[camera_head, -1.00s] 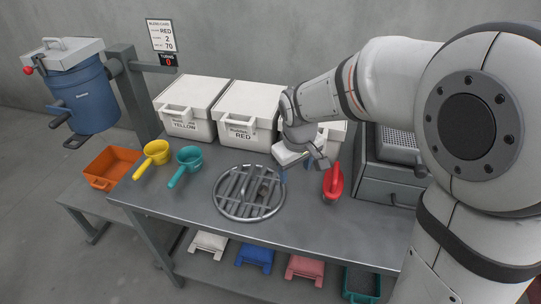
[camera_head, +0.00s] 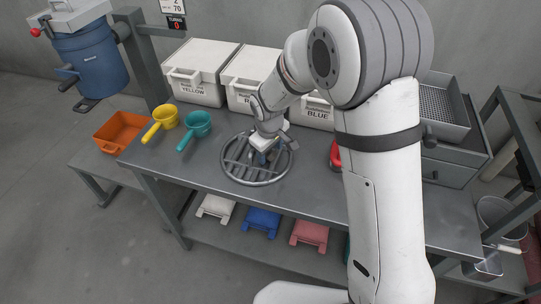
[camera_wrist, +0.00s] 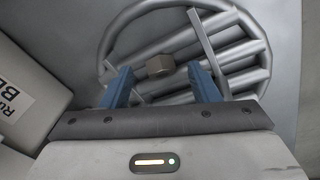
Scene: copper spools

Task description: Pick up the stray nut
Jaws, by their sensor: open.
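The stray nut (camera_wrist: 161,66) is a small brownish-grey metal piece on the bars of a round metal grate (camera_wrist: 113,32). In the wrist view it lies between and just beyond the blue fingertips of my gripper (camera_wrist: 163,78), nearer the left finger. My gripper is open and empty, with a gap on both sides of the nut. In the head view my gripper (camera_head: 264,157) is over the right part of the grate (camera_head: 236,178), and it hides the nut there.
White boxes labelled YELLOW (camera_head: 198,72) and BLUE (camera_head: 317,112) stand behind the grate, with another between them. Yellow (camera_head: 162,120) and teal (camera_head: 198,124) scoops lie left of it. A red object (camera_head: 335,156) lies right, partly behind my arm. The front of the bench (camera_head: 215,192) is clear.

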